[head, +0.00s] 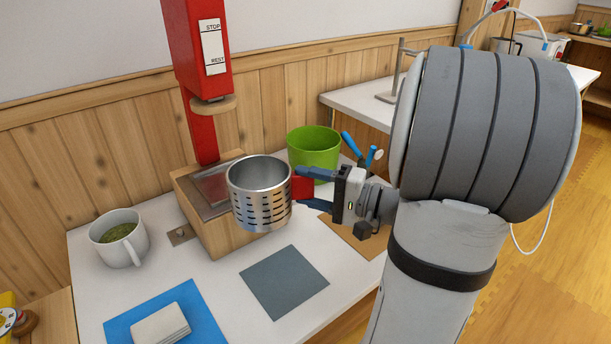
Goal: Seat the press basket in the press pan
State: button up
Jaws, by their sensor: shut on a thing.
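The press basket (258,197) is a silver, slotted metal cylinder with a red grip block (301,186) on its right side. My gripper (306,187) comes from the right, its blue fingers shut on that red block. The basket looks upright and raised above the table, in front of the press. The press pan (205,194) is a shallow metal tray on the wooden press block (212,236), below the red press column. The basket and the gripper hide the pan's right part. I cannot tell the exact gap between basket and pan.
The red press column (196,45) carries a round wooden presser (213,110) above the pan. A white mug (119,238) stands left, a green bucket (314,150) behind. A grey mat (284,283) lies bare in front; a blue mat (205,322) holds folded cloths (160,325).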

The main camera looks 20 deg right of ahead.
jog(key=shift+w, duration=0.2)
dwell(0.3)
jog(key=shift+w+a+b, duration=0.65)
jog(key=shift+w+b, duration=0.05)
jog(key=shift+w, duration=2.2)
jog(key=shift+w+a+b, duration=0.6)
jog(key=shift+w+b, duration=0.1)
jog(key=shift+w, duration=2.2)
jog(key=shift+w+a+b, duration=0.65)
jog(key=shift+w+b, duration=0.05)
jog(key=shift+w, duration=2.2)
jog(key=shift+r, duration=0.1)
jog(key=shift+f+b, duration=0.65)
jog(key=shift+b, duration=0.25)
jog(key=shift+b, duration=0.65)
jog(key=shift+f+b, duration=0.9)
jog(key=shift+b, duration=0.1)
